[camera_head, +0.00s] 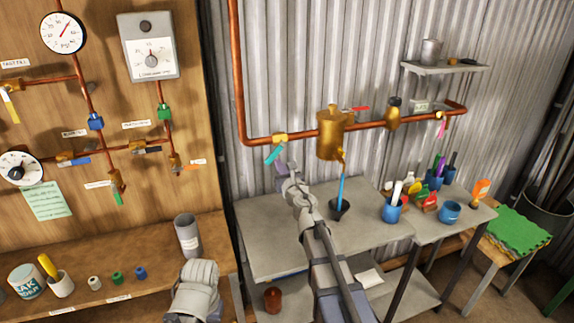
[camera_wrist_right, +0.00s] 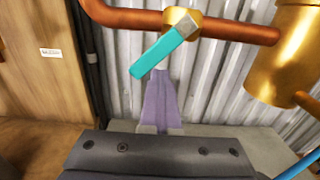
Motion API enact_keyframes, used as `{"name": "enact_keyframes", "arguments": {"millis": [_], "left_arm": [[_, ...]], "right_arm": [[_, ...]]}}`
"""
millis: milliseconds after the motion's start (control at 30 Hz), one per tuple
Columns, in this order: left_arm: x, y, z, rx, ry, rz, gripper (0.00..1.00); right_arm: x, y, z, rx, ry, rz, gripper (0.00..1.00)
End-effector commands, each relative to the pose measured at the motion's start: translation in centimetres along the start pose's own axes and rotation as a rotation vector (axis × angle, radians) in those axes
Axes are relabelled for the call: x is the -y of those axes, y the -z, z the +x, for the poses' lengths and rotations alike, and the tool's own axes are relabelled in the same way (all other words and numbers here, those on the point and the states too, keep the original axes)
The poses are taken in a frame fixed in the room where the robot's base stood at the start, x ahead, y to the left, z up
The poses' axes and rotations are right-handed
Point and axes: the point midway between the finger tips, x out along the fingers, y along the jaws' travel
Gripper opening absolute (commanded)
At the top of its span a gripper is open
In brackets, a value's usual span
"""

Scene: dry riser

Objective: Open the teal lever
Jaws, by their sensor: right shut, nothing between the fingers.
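The teal lever (camera_head: 273,154) hangs at a slant, down and to the left, from a brass valve (camera_head: 280,138) on the copper pipe. In the right wrist view the teal lever (camera_wrist_right: 163,46) runs from the valve nut at upper right to a free end at lower left. My right gripper (camera_head: 279,168) is shut and empty, pointing at the lever from just below. Its purple fingers (camera_wrist_right: 160,90) end right beneath the lever's middle in the wrist view; I cannot tell whether they touch it.
A wooden panel (camera_head: 110,190) with gauges and valves is at left.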

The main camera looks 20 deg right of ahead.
Motion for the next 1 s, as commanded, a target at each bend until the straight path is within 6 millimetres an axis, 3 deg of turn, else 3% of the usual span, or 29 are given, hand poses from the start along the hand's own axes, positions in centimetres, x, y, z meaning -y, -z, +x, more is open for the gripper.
{"name": "enact_keyframes", "arguments": {"millis": [300, 600, 800, 1000], "left_arm": [[0.2, -0.1, -2.2, 0.0, 0.0, 0.0, 0.0], [0.4, -0.2, -4.2, 0.0, 0.0, 0.0, 0.0], [0.3, -0.2, -3.0, 0.0, 0.0, 0.0, 0.0], [0.3, -0.2, -3.1, 0.0, 0.0, 0.0, 0.0]], "right_arm": [[-2.6, -2.2, 0.0, 0.0, -0.002, 0.0, 0.0], [-3.7, -4.2, 0.0, 0.0, -0.001, 0.0, 0.0], [-3.5, -3.0, 0.0, 0.0, 0.0, 0.0, 0.0], [-3.4, -3.1, -0.4, 0.0, 0.0, 0.0, 0.0]]}}
